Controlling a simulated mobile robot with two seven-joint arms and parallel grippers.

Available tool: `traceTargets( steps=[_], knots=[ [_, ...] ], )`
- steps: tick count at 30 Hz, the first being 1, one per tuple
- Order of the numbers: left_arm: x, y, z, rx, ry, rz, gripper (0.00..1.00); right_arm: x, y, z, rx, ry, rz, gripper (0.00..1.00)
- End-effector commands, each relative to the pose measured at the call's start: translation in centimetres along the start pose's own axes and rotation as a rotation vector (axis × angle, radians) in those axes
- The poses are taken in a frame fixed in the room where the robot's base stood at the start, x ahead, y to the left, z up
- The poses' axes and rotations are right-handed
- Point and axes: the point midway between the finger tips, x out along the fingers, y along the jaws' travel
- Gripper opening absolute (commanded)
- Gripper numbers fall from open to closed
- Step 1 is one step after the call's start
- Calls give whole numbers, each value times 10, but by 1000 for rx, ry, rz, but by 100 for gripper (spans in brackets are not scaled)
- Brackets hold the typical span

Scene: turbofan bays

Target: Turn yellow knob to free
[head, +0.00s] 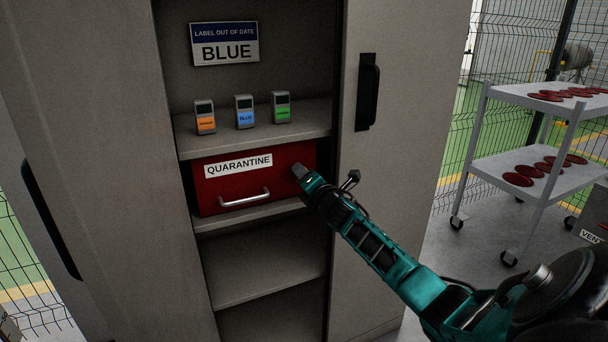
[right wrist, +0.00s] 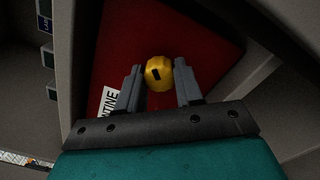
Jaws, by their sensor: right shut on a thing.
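The yellow knob (right wrist: 158,73) shows in the right wrist view, on the red face of the quarantine drawer (head: 220,190). It has a small dark slanted mark on its face. My right gripper (right wrist: 158,84) has one finger on each side of the knob and is shut on it. In the head view my right gripper (head: 300,172) is at the upper right part of the drawer front, and the knob is hidden behind it. I see no lettering around the knob. My left gripper is not in view.
The drawer has a metal handle (head: 245,198) and sits in a grey cabinet (head: 400,120). Several small labelled devices (head: 245,112) stand on the shelf above. Empty shelves (head: 262,275) are below. A cart (head: 540,170) with red discs stands at the right.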

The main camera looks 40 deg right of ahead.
Motion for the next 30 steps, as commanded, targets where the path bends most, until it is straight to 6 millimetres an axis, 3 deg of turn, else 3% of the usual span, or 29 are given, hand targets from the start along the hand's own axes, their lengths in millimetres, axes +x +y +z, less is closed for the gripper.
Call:
traceTargets(
  steps=[18,30],
  knots=[
    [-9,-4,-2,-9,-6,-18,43,0,2,0,562,-13,3,5],
    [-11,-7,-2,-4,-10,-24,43,0,2,0,764,-18,4,5]
  ],
)
